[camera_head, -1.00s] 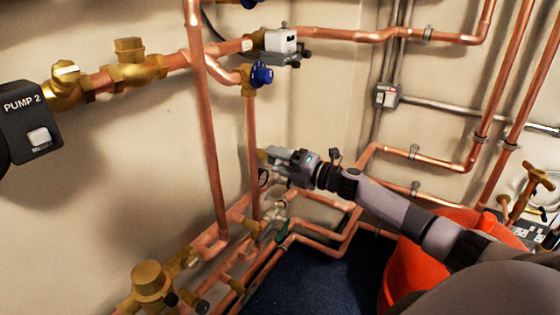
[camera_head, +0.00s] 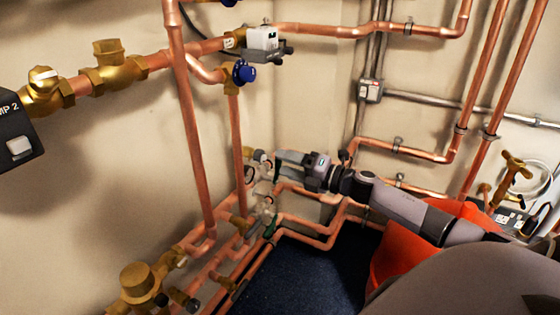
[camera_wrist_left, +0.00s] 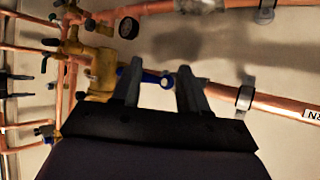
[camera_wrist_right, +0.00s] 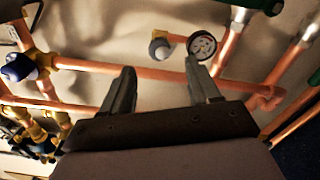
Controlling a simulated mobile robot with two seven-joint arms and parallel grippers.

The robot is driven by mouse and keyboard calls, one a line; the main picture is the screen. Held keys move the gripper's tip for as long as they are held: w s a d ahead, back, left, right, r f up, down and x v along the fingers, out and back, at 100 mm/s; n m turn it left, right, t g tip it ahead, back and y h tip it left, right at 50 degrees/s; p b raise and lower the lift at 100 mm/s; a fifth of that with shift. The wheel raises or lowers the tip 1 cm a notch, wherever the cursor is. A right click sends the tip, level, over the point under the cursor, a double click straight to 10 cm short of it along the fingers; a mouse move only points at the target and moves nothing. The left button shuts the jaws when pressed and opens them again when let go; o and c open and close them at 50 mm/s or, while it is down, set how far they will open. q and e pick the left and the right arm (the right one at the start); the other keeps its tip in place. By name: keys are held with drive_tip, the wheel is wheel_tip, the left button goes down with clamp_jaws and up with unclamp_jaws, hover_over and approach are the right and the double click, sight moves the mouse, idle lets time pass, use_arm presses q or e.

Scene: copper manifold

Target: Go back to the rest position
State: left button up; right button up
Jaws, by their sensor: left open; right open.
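My right gripper (camera_head: 279,157) reaches in from the right in the head view, in front of the pipework near the wall corner. In the right wrist view its two fingers (camera_wrist_right: 162,74) are apart with nothing between them. A round pressure gauge (camera_wrist_right: 202,45) shows just beyond the right-hand finger; I cannot tell how far off it is. My left gripper is outside the head view. In the left wrist view its fingers (camera_wrist_left: 158,72) are apart. A blue handle (camera_wrist_left: 150,78) by a brass fitting (camera_wrist_left: 102,72) shows behind the gap, and no object is visibly held.
A vertical copper pipe (camera_head: 190,120) and a blue-knobbed valve (camera_head: 243,72) stand left of my right gripper. Lower pipes (camera_head: 310,228) run above a dark blue floor (camera_head: 300,280). An orange-red bucket (camera_head: 395,254) sits below my right arm. A pump box (camera_head: 15,140) is at the left edge.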

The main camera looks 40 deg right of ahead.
drive_tip(key=shift+s, duration=0.2)
use_arm(q)
drive_tip(key=shift+w+d+r, duration=0.1)
drive_tip(key=shift+w+r, duration=0.1)
